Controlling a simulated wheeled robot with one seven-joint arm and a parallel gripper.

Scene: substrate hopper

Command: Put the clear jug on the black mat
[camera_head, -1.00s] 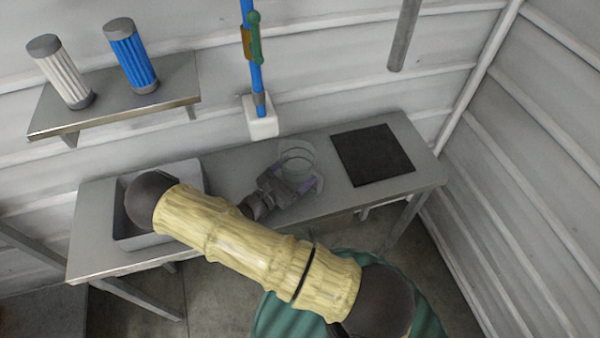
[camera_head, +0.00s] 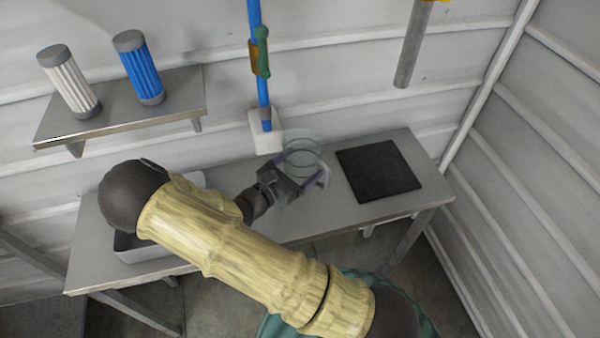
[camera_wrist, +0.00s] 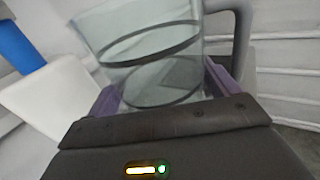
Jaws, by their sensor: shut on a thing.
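The clear jug (camera_head: 303,155) is see-through with dark rings, and my gripper (camera_head: 304,181) is shut on it. In the wrist view the jug (camera_wrist: 150,55) stands between the two purple fingers of my gripper (camera_wrist: 165,88), with its grey handle at the right. It looks held above the bench, to the left of the black mat; the height is hard to judge. The black mat (camera_head: 379,171) is a flat dark square at the right end of the bench, and it is bare.
The metal bench (camera_head: 330,215) has a sink (camera_head: 127,243) at its left, partly behind my arm. A blue pipe (camera_head: 263,90) with a green-handled valve runs down to a white box (camera_head: 264,137) behind the jug. A wall shelf (camera_head: 120,124) holds a white and a blue cylinder.

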